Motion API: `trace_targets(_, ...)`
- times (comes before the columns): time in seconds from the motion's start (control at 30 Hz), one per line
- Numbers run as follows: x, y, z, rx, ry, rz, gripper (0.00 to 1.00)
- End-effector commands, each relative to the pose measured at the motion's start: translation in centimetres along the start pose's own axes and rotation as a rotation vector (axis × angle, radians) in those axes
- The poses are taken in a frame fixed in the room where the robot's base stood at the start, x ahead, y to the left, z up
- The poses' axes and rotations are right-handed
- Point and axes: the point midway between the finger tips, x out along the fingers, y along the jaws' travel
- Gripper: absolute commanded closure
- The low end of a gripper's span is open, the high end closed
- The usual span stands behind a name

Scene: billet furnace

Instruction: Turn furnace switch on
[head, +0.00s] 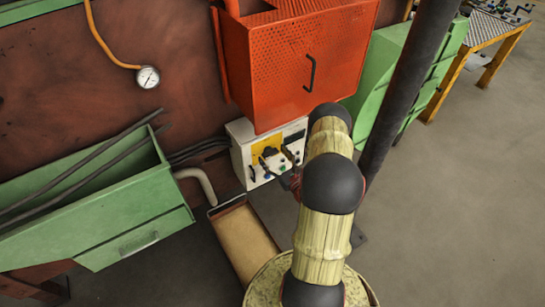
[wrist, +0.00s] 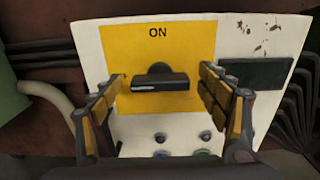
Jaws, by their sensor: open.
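The furnace switch (wrist: 160,82) is a black knob with a horizontal bar handle on a yellow plate (wrist: 185,40) marked ON, in the middle of the wrist view. The plate is on a white control box (head: 240,134), which sits below the orange cabinet in the head view. My gripper (wrist: 165,88) is open, with one finger on each side of the switch handle. No clear contact between the fingers and the handle can be seen. In the head view my gripper (head: 280,165) is in front of the box and partly hides the switch.
The orange perforated cabinet (head: 270,65) hangs above the box. A green trough (head: 100,205) with rods is at left, and a tan open bin (head: 240,245) stands below. A dark post (head: 405,90) rises at right. Small buttons (wrist: 205,135) sit under the yellow plate.

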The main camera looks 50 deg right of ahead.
Motion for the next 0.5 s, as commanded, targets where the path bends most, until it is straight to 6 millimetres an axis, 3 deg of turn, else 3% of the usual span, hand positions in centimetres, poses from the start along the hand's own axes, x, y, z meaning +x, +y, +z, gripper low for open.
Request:
trace_targets(0.3,0.30,0.01,0.06,0.000,0.000,0.000,0.25)
trace_targets(0.5,0.28,0.01,0.05,0.000,0.000,0.000,0.36)
